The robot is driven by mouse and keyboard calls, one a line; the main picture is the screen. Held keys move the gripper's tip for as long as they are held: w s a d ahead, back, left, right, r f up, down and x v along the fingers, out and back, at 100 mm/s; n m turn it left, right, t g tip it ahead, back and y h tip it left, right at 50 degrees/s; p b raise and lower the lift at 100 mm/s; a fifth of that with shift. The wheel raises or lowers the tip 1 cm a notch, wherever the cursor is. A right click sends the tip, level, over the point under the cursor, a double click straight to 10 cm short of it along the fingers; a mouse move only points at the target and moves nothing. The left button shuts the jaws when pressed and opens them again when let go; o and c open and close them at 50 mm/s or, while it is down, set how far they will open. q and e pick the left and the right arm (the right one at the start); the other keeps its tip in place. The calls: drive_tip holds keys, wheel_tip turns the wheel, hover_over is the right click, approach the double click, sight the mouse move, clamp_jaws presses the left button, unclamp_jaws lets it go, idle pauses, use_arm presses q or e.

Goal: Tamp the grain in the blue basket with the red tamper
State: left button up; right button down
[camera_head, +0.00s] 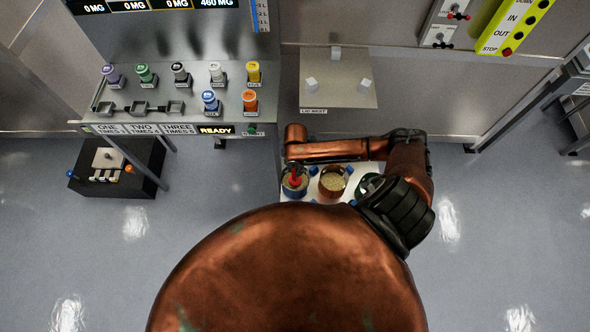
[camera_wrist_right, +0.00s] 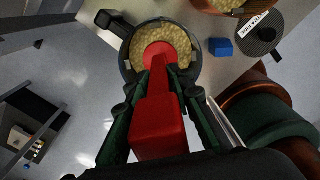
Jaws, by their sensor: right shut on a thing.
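The basket (camera_head: 295,194) stands at the left of a white surface in the head view, with pale grain inside. Its dark bluish rim shows in the right wrist view, and the grain (camera_wrist_right: 178,40) fills the ring. The red tamper (camera_wrist_right: 158,128) has its round foot over the grain, nearer the front of the basket; I cannot tell how hard it presses. The tamper also shows as a small red shape in the head view (camera_head: 295,177). My right gripper (camera_wrist_right: 160,78) is shut on the tamper handle, its green fingers on either side. My left gripper is out of view.
A copper-coloured basket with grain (camera_head: 333,181) stands to the right. A blue block (camera_wrist_right: 221,47) and a dark labelled disc (camera_wrist_right: 264,40) lie close by. A dispensing bench (camera_head: 185,110) with several coloured bottles is at upper left. A lid rest shelf (camera_head: 330,95) stands behind.

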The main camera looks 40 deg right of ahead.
drive_tip(key=shift+f, duration=0.1)
drive_tip(key=shift+f+b, duration=0.75)
drive_tip(key=shift+f, duration=0.55)
wheel_tip(320, 180, up, 3)
drive_tip(key=p, duration=0.3)
drive_tip(key=shift+f, duration=0.15)
drive_tip(key=shift+f+b, duration=0.75)
drive_tip(key=shift+f, duration=0.6)
